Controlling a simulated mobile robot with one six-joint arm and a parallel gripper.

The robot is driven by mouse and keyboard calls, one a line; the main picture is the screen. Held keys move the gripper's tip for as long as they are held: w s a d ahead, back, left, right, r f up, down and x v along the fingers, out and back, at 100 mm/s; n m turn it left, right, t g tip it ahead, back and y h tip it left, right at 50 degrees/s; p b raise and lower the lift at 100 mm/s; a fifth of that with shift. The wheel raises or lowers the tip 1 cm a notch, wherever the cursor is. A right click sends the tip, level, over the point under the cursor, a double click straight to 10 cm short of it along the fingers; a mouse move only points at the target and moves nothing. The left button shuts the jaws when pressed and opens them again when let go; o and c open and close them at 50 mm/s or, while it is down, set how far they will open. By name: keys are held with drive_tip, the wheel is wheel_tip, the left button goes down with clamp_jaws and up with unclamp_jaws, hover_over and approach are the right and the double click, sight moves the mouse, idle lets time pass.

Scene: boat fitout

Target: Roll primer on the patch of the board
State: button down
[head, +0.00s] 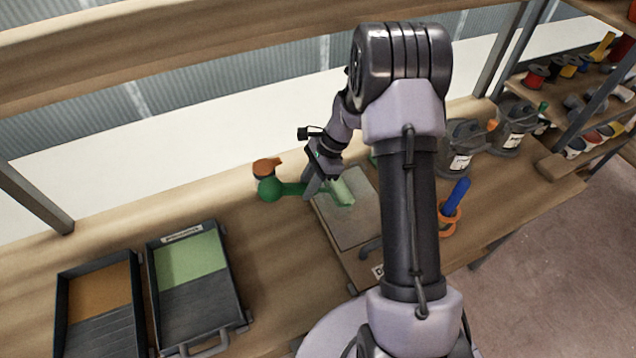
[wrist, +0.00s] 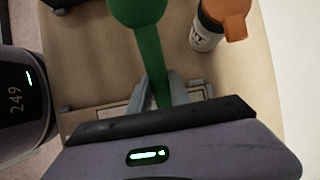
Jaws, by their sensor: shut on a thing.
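My gripper (head: 316,184) is shut on the green handle (head: 290,189) of a paint roller. It also shows in the wrist view (wrist: 160,92), with the green handle (wrist: 150,55) between the fingers. The handle's round end points left. The pale green roller head (head: 341,192) lies over the grey patch (head: 338,226) of the board (head: 362,273). I cannot tell whether the roller touches the patch. My arm hides the board's right side. The roller head is hidden in the wrist view.
A tray with pale green paint (head: 190,258) and a tray with orange-brown paint (head: 98,290) stand at the left. An orange-capped bottle (head: 265,168) is close behind the handle. An orange holder with a blue item (head: 455,203) and dark jugs (head: 464,148) stand right.

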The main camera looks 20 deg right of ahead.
sight(288, 186)
drive_tip(key=shift+a, duration=0.7)
drive_tip(key=a, duration=0.5)
drive_tip(key=shift+b, duration=0.4)
drive_tip(key=shift+d+r+p, duration=0.15)
drive_tip(key=shift+r+p, duration=0.6)
drive_tip(key=shift+r, duration=0.15)
drive_tip(key=shift+f, duration=0.15)
drive_tip(key=shift+s, duration=0.1)
drive_tip(key=s+b, duration=0.2)
drive_tip(key=s, duration=0.6)
drive_tip(key=shift+s, duration=0.4)
drive_tip(key=shift+f+b, duration=0.85)
drive_tip(key=shift+b, duration=0.05)
